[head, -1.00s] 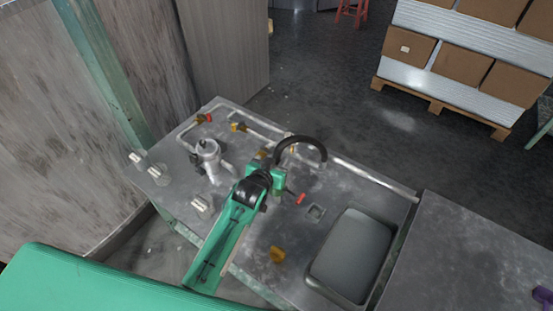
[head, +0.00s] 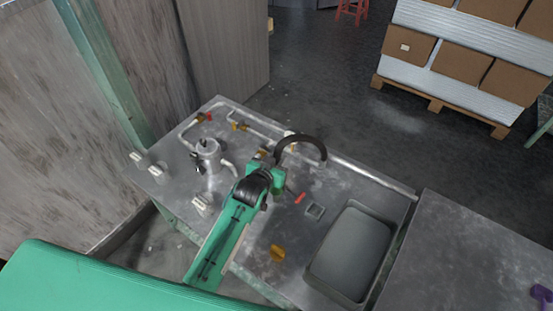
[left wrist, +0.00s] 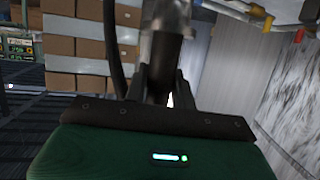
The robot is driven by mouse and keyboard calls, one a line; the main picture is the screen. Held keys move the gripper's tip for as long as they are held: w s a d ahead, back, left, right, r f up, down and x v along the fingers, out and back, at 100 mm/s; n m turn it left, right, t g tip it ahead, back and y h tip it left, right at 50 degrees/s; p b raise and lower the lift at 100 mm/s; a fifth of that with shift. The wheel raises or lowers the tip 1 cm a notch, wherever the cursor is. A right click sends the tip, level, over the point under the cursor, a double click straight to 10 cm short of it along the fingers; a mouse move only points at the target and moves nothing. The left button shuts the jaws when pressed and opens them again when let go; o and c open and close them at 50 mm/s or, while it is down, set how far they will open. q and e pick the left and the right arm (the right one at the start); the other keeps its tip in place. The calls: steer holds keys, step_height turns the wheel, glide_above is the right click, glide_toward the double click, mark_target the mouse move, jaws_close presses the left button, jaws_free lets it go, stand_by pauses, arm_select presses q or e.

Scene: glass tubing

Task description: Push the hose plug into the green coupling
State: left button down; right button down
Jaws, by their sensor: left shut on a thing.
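My left gripper (head: 268,164) reaches over the metal bench from the lower left. In the left wrist view its two dark fingers (left wrist: 163,82) are shut on a dark upright piece, which I take for the hose plug (left wrist: 164,56). A blurred grey, clear-looking part stands just beyond it. The black hose (head: 304,139) arches up and to the right from beside the gripper; it also shows in the left wrist view (left wrist: 112,50). I cannot pick out the green coupling from my green gripper, nor tell whether plug and coupling touch. My right gripper is not in view.
A silver canister (head: 207,154) and pipes with brass fittings (head: 238,126) stand at the bench's left. A red piece (head: 300,197), a small square frame (head: 315,210), a yellow piece (head: 277,252) and a grey tray (head: 350,250) lie to the right.

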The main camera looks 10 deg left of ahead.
arm_select(q)
steer(key=shift+r+p, duration=0.1)
steer(key=shift+p, duration=0.5)
stand_by(0.7)
steer(key=shift+f+b, duration=1.65)
steer(key=shift+f, duration=1.1)
steer(key=c, duration=1.1)
jaws_free()
steer(key=b+v, duration=0.1)
steer(key=v, duration=1.3)
steer(key=shift+w, duration=0.1)
